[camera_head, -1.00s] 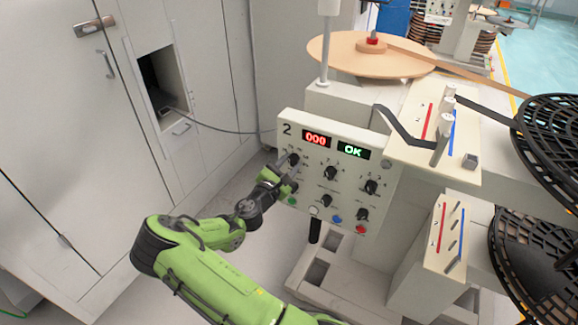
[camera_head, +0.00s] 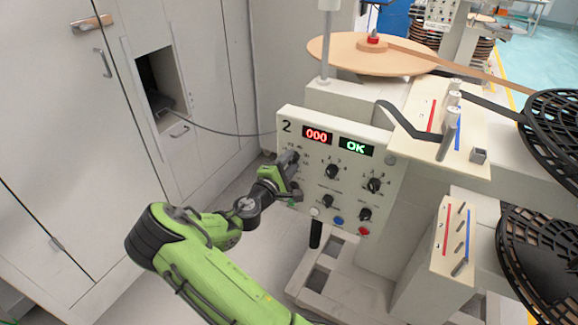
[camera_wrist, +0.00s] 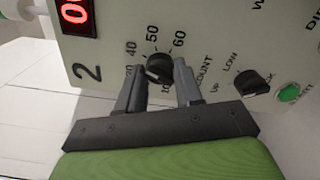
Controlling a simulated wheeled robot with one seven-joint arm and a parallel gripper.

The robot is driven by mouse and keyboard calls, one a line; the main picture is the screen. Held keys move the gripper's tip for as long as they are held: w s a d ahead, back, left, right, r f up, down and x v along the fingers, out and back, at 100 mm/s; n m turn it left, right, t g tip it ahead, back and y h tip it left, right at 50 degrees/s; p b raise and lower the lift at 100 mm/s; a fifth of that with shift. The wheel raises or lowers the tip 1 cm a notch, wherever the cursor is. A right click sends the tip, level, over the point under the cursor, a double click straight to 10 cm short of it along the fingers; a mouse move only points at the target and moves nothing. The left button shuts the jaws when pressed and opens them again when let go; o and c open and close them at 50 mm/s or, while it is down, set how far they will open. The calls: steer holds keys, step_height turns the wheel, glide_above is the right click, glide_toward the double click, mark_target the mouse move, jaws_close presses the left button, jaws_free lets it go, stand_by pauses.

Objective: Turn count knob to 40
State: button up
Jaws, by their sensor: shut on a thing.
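The count knob (camera_wrist: 158,68) is a black round knob on a pale control panel. The numbers 40, 50 and 60 show around it in the wrist view, with the word COUNT beside it. A small light mark shows at its lower left in that view; the exact setting is hard to read. My gripper (camera_wrist: 158,85) has one finger on each side of the knob and is shut on it. In the head view my gripper (camera_head: 293,172) is at the panel's left side and mostly hides the knob.
The panel's red display (camera_head: 317,136) reads 000 and the green one (camera_head: 356,148) reads OK. Other black knobs (camera_head: 331,171) and coloured buttons (camera_head: 338,221) sit to the right. In the wrist view the LOW knob (camera_wrist: 252,84) and a green button (camera_wrist: 289,93) are close by.

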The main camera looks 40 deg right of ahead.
steer(key=shift+f, duration=0.1)
stand_by(0.4)
steer(key=o, duration=1)
steer(key=shift+o, duration=0.2)
steer(key=p+v, duration=0.1)
steer(key=v, duration=1.4)
steer(key=shift+a, duration=0.4)
